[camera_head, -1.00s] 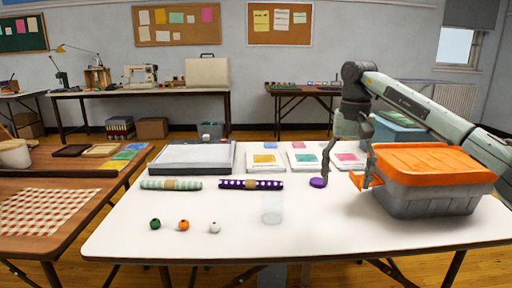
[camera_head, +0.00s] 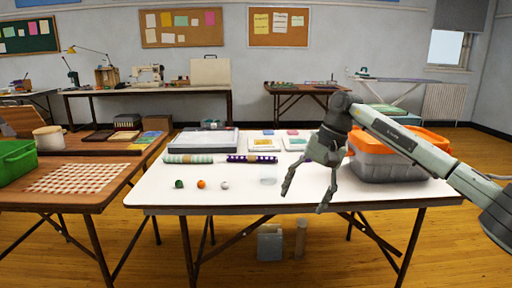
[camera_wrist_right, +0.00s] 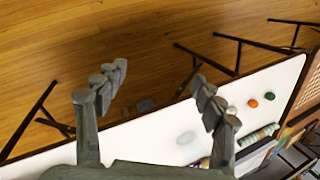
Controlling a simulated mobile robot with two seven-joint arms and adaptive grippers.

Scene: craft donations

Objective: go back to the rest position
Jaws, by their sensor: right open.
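My right gripper (camera_head: 307,195) is open and empty in the head view. My left gripper is not in view.
A grey bin with an orange lid (camera_head: 427,135) stands at the table's right. A brown table (camera_head: 60,195) stands left.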

